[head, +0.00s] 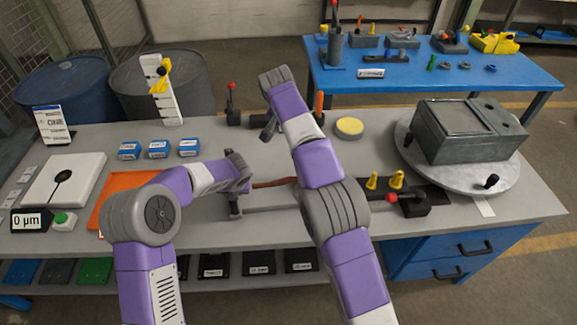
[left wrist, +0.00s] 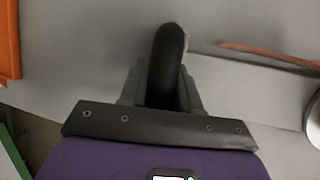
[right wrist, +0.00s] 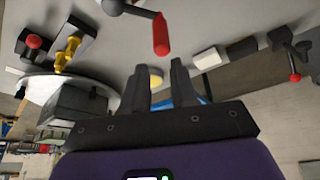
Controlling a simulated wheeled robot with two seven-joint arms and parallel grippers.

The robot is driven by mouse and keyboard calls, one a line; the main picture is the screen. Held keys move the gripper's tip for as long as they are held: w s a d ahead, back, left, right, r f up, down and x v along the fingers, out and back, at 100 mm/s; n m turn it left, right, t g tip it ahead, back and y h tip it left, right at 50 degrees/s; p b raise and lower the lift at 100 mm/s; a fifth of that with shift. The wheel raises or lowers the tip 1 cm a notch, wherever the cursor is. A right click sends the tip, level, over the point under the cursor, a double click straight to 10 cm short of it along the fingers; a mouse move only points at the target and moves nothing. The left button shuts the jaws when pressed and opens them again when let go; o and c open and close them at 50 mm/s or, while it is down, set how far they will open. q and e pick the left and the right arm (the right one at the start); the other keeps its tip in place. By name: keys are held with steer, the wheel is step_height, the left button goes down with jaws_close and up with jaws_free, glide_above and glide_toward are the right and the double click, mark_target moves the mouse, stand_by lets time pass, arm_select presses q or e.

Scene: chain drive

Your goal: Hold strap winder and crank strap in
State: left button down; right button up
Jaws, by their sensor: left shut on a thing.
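My left gripper (head: 240,178) is shut on a dark upright handle (left wrist: 167,60), which seems to belong to the strap winder, in the middle of the bench. A brown-orange strap (head: 272,183) runs right from it; it also shows in the left wrist view (left wrist: 265,53). My right gripper (right wrist: 158,88) is open and empty, raised above the bench behind the winder. A crank with a red handle (right wrist: 160,35) shows beyond its fingers in the right wrist view. My right arm hides part of the bench behind the strap in the head view.
A turntable (head: 508,178) bears a grey box (head: 455,148) at right. Two yellow pegs (head: 371,183) and a red-knobbed block (head: 410,202) stand at front right. Blue boxes (head: 158,148) and an orange mat (head: 112,205) lie left.

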steer(key=shift+s+a+r+n+t, duration=0.15)
steer(key=shift+s+r+n+t, duration=0.2)
steer(key=shift+n, duration=0.55)
jaws_close()
steer(key=s+a+f+n+t+y, duration=0.1)
steer(key=s+a+f+n+t, duration=0.2)
steer(key=s+n, duration=0.65)
steer(key=w+d+f+n, duration=0.1)
steer(key=w+d+f, duration=0.2)
steer(key=w+f, duration=0.3)
steer(key=w, duration=0.4)
steer(key=shift+w+f+n, duration=0.3)
steer(key=shift+f+n, duration=0.05)
steer(key=shift+f, duration=0.05)
